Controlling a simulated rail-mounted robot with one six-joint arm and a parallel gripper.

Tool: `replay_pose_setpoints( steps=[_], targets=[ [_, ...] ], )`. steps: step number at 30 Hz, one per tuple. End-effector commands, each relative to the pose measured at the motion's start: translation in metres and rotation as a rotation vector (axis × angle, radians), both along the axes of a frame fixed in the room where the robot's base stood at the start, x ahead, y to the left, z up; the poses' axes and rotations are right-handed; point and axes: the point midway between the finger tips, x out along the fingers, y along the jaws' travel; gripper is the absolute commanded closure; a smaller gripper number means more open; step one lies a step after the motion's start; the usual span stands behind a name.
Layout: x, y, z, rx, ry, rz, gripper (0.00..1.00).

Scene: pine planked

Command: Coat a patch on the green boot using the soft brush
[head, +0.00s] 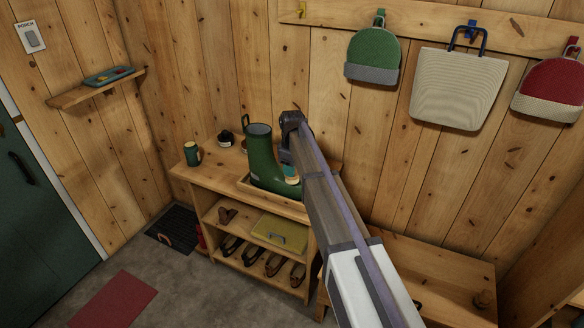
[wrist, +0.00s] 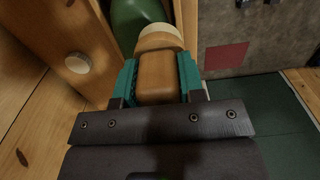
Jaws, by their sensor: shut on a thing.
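The green boot (head: 262,160) stands upright in a shallow wooden tray (head: 243,184) on top of the shoe rack. My gripper (head: 289,172) is at the right side of the boot, low near its foot, partly hidden by my arm. In the wrist view my gripper (wrist: 160,76) has its teal fingers shut on the wooden handle of the soft brush (wrist: 158,84). The brush's pale end points away from my gripper, towards the boot, whose green surface (wrist: 135,14) shows just beyond. I cannot tell whether the brush touches the boot. A pale spot shows beside the gripper in the head view.
A green mug (head: 192,154) and a small dark jar (head: 226,138) stand left of the boot. A wooden bench (head: 440,268) is at right. Hats and a bag (head: 457,90) hang on the wall above.

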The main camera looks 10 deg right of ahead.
Motion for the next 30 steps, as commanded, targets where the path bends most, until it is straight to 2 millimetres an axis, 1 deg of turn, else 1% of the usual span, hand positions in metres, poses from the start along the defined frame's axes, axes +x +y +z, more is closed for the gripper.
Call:
replay_pose_setpoints(
  steps=[1, 7, 9, 28, 30],
  targets=[
    [0.000, 0.000, -0.009, 0.000, 0.000, 0.000, 0.83],
    [0.001, 0.000, -0.026, 0.000, 0.000, 0.000, 0.83],
    [0.008, -0.004, -0.020, 0.000, 0.000, 0.000, 0.83],
    [0.055, -0.029, -0.020, 0.000, 0.000, 0.009, 0.83],
    [0.048, -0.027, -0.020, 0.000, 0.000, 0.009, 0.83]
  ],
)
